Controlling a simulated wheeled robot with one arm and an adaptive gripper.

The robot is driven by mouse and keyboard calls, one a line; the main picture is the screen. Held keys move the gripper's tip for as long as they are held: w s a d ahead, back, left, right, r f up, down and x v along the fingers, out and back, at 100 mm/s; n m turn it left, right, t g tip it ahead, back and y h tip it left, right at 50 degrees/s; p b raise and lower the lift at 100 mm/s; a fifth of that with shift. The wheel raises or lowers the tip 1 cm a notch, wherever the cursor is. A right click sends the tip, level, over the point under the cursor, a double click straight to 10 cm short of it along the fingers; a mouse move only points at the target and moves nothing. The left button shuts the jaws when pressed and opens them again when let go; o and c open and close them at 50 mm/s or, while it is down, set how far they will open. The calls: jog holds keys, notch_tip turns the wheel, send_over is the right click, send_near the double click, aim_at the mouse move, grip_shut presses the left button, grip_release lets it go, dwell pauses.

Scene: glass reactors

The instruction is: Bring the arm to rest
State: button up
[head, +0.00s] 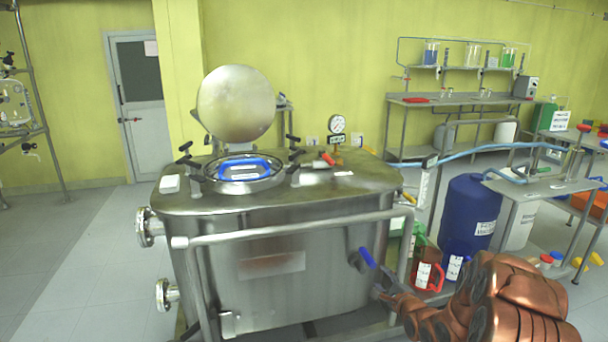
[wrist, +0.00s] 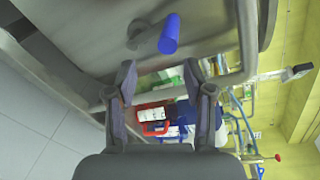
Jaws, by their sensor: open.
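My gripper (wrist: 160,78) is open and empty in the wrist view, its two fingers apart. In the head view, my gripper (head: 380,277) is at the lower right, in front of the steel tank (head: 285,285). The copper-coloured arm reaches in from the lower right corner. A blue-handled valve (head: 366,258) is on the tank's front, close to my gripper. In the wrist view, the blue handle (wrist: 169,34) lies just beyond the fingertips, and I see no contact.
The tank's rail (head: 290,229) runs across its front. A red jug (head: 428,273) and a blue drum (head: 470,213) stand at the right. Clear floor (head: 75,255) lies at the left.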

jog(key=s+a+r+n+g+h, duration=0.1)
jog(key=s+a+r+n+g, duration=0.35)
jog(key=s, duration=1.35)
jog(key=s+a+r+n+g+h, duration=0.1)
jog(key=s+r+n+g, duration=0.6)
jog(key=s, duration=1.1)
jog(key=s+a+r+n+g+h, duration=0.1)
jog(key=s+a+r+n+g, duration=0.15)
jog(key=s+n+g, duration=1.05)
jog(key=s+r+m+t+p, duration=0.2)
jog(key=s+r+t+p, duration=0.1)
jog(key=r+p, duration=0.6)
jog(key=s+r+m+t+p, duration=0.2)
jog(key=s+r+t+p, duration=0.1)
jog(key=r+p, duration=0.7)
jog(key=shift+s+a+r+t, duration=0.2)
jog(key=shift+a+r+t, duration=0.2)
jog(key=shift+r+t, duration=0.25)
